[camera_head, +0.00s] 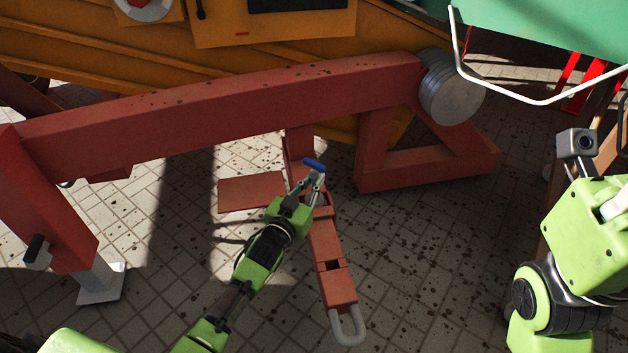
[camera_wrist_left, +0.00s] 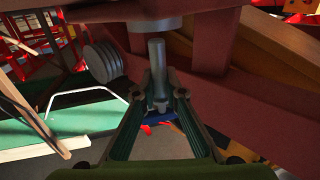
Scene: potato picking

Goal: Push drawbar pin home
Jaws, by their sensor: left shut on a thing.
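The drawbar pin (camera_wrist_left: 157,62) is a grey metal rod with a blue handle (camera_head: 313,164). My left gripper (camera_head: 311,181) is shut on the pin near its handle end; its fingers (camera_wrist_left: 158,98) close around it in the left wrist view. The red drawbar (camera_head: 324,240) runs under and beyond the gripper, with a grey loop (camera_head: 347,327) at its near end. The pin's far end is hidden in the head view, so I cannot tell how deep it sits. My right arm is at the right; its fingertips do not show.
A long red beam (camera_head: 220,100) crosses behind my left gripper. A grey round cylinder (camera_head: 450,87) sits at its right end. A red plate (camera_head: 252,191) lies left of the drawbar. A white bent rail (camera_head: 500,97) edges a green panel at upper right. Tiled floor lies open right of the drawbar.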

